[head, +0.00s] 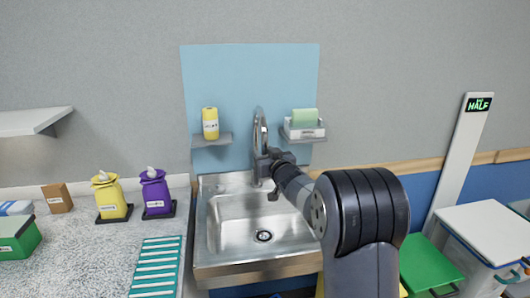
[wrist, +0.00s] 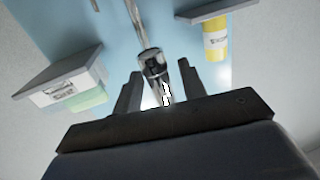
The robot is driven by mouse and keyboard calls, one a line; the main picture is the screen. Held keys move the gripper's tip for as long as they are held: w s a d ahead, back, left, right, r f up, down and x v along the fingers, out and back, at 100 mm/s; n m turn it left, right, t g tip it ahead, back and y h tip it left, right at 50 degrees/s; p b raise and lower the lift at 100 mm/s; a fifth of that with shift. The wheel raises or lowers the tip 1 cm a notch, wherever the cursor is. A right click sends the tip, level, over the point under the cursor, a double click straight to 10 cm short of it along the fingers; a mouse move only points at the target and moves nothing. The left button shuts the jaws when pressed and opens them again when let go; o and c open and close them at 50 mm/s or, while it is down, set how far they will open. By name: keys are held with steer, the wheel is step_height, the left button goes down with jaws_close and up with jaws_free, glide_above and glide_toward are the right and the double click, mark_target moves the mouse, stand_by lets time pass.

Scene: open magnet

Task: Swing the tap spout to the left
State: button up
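The chrome tap (head: 260,128) stands at the back of the steel sink, its curved spout rising in front of the blue panel. In the head view my gripper (head: 270,158) is at the lower part of the tap, and my arm hides some of that area. In the wrist view the tap (wrist: 152,64) lies between the two fingers of my gripper (wrist: 160,75). The fingers are apart, with a narrow gap showing on each side of the metal. Whether either finger touches the tap lower down is hard to tell.
The sink (head: 225,225) is empty. Small shelves flank the tap, one with a yellow can (head: 210,123), the other with a white box (head: 304,132) holding something green. Yellow (head: 111,197) and purple (head: 155,192) dispensers stand on the left counter. Bins (head: 480,235) stand at right.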

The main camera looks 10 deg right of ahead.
steer(key=shift+w, duration=0.1)
steer(key=shift+c, duration=0.3)
jaws_close()
